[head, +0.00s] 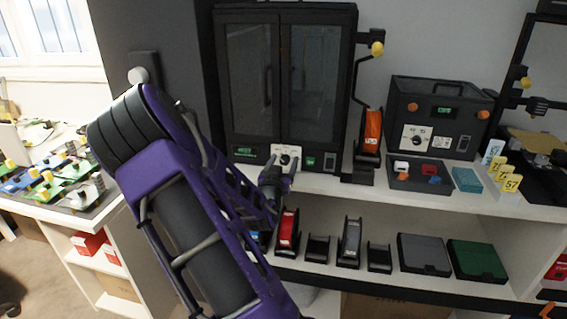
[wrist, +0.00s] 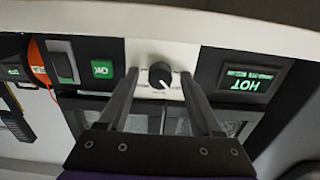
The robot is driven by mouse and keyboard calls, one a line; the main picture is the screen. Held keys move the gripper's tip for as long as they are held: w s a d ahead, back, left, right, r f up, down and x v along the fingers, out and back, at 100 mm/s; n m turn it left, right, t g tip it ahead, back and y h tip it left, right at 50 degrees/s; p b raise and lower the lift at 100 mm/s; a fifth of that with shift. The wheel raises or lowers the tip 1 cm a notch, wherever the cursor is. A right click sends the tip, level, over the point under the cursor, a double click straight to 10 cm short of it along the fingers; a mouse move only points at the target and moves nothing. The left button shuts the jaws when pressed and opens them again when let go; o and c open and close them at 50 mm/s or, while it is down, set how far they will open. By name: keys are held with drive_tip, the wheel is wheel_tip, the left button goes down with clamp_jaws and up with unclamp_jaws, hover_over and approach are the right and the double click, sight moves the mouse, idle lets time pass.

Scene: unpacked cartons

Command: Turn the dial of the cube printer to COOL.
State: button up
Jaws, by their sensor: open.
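The cube printer (head: 330,80) appears to be the tall black cabinet with two glass doors on the white counter. Its black dial (head: 285,159) sits on a white plate low on the front. In the wrist view, which is upside down, the dial (wrist: 160,75) shows a light pointer mark; the plate's lettering is too small to read. The display (wrist: 249,82) reads HOT in green. My gripper (wrist: 159,73) is open, its fingers on either side of the dial; contact cannot be told. In the head view my gripper (head: 283,172) is just in front of the dial.
A green OK button (wrist: 102,69) is beside the dial. An orange spool (head: 373,128) stands right of the cabinet. A smaller black box (head: 465,115) has another dial (head: 416,140). Several holders and a red spool (head: 287,230) are on the shelf below.

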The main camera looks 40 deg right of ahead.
drive_tip(key=shift+c, duration=0.3)
clamp_jaws()
drive_tip(key=shift+n, duration=0.5)
drive_tip(key=n, duration=0.3)
drive_tip(key=shift+n, duration=0.3)
drive_tip(key=n, duration=0.4)
drive_tip(key=shift+a, duration=0.1)
drive_tip(key=shift+f+n, duration=0.1)
drive_tip(key=shift+n, duration=0.3)
drive_tip(key=shift+o, duration=0.3)
unclamp_jaws()
